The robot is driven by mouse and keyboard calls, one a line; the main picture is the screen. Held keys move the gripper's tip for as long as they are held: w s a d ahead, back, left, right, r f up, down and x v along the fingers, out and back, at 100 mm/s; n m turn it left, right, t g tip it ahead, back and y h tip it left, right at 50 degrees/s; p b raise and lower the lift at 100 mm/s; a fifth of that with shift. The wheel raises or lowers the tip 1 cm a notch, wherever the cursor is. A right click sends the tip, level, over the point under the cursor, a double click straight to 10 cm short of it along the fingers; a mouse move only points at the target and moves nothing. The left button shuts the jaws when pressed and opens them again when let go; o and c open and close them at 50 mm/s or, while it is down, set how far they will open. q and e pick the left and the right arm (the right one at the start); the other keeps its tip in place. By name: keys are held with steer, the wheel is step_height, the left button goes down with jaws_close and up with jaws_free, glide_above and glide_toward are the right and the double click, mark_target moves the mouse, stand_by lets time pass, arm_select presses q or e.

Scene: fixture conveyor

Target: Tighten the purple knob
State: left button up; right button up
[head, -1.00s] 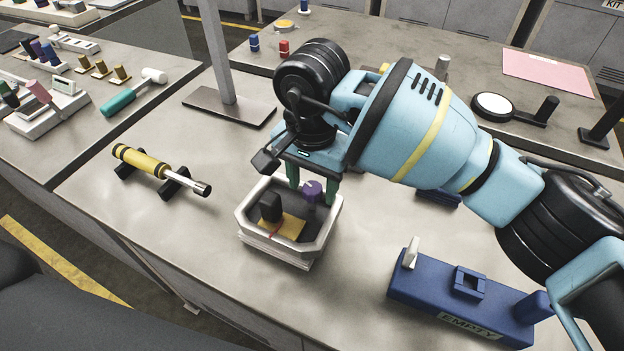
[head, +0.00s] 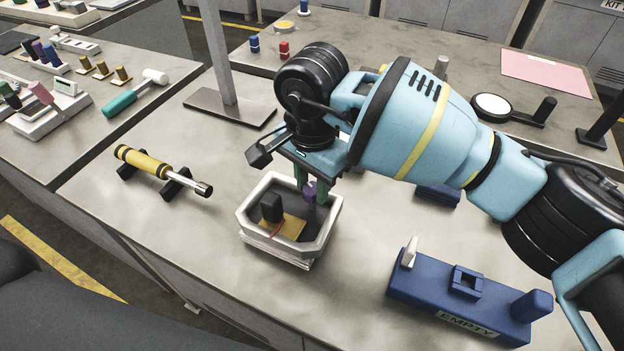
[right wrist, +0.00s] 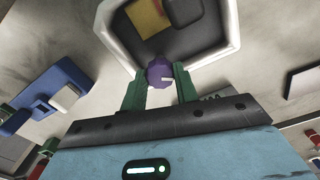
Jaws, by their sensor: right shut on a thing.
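The purple knob (head: 310,193) stands at the back right inside a white-rimmed, open octagonal housing (head: 251,228) on the bench. My right gripper (head: 312,190) reaches down over the housing's back edge, and its green fingers are shut on the knob from both sides. The right wrist view shows the knob (right wrist: 159,71) between the fingertips, with a white mark on it pointing right. The gripper partly hides the knob in the head view. My left gripper is not in view.
Inside the housing are a black block (head: 271,206) and a yellow plate (head: 290,226) close to the knob. A blue fixture (head: 430,297) marked EMPTY stands at the front right.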

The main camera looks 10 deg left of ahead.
mark_target(312, 188)
steer(key=m+p, duration=0.1)
steer(key=m, duration=0.3)
steer(key=shift+r+m, duration=0.1)
steer(key=shift+m, duration=0.2)
steer(key=m+p, duration=0.1)
steer(key=m, duration=0.2)
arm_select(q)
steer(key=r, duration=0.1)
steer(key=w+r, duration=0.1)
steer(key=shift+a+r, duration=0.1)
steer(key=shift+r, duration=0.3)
arm_select(e)
steer(key=shift+m, duration=0.5)
arm_select(q)
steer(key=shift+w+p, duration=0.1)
steer(key=shift+p, duration=0.2)
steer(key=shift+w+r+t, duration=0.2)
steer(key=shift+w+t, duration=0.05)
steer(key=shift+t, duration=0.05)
arm_select(e)
steer(key=o, duration=1)
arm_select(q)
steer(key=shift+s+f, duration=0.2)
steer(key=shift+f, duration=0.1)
arm_select(e)
steer(key=shift+r, duration=3.8)
